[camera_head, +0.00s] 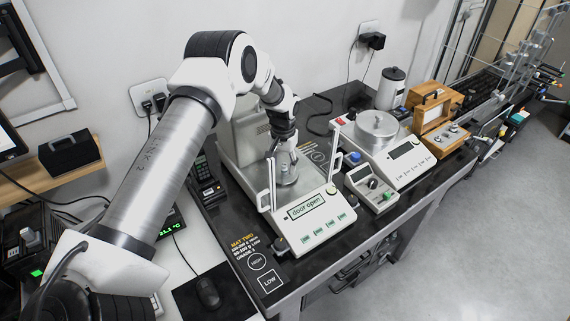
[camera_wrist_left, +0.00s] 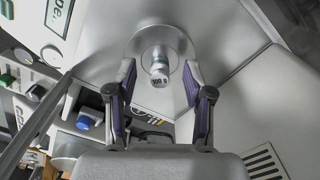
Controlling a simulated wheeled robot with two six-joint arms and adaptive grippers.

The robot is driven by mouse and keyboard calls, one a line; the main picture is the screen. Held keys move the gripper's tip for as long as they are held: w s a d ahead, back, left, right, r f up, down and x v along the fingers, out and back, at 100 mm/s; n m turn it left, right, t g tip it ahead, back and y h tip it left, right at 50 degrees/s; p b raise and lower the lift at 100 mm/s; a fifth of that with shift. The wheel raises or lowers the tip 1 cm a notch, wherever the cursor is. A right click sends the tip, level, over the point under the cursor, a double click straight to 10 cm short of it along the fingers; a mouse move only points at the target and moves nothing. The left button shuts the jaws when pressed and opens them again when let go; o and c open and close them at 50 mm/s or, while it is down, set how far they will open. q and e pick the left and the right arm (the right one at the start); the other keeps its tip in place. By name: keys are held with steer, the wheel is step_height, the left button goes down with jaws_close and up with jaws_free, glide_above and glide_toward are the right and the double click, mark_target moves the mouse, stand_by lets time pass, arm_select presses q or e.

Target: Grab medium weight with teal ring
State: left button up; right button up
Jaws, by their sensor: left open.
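A small metal weight (camera_wrist_left: 158,68) marked "100 g" stands on the round pan (camera_wrist_left: 142,42) of the near balance in the left wrist view. A faint greenish band shows by its label; I cannot tell for sure that it is a teal ring. My left gripper (camera_wrist_left: 160,75) is open, its dark fingers apart to either side of the weight in the picture, with no clear contact. In the head view my left gripper (camera_head: 284,158) points down inside the near balance (camera_head: 318,222), whose display reads "door open". The weight is hard to make out there. My right gripper is not in view.
Upright posts of the near balance stand close around my gripper. Beyond are a second balance (camera_head: 405,152), a wooden case (camera_head: 442,135) and a white canister (camera_head: 391,88). A black mat lies in front.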

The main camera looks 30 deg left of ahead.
arm_select(q)
steer(key=shift+w+a+f, duration=0.1)
steer(key=shift+w+f, duration=0.15)
steer(key=shift+f, duration=0.35)
steer(key=shift+w+f, duration=0.2)
steer(key=shift+f, duration=0.35)
steer(key=shift+s+r, duration=0.2)
steer(key=shift+s, duration=0.05)
steer(key=c, duration=0.7)
steer(key=shift+r, duration=0.1)
jaws_close()
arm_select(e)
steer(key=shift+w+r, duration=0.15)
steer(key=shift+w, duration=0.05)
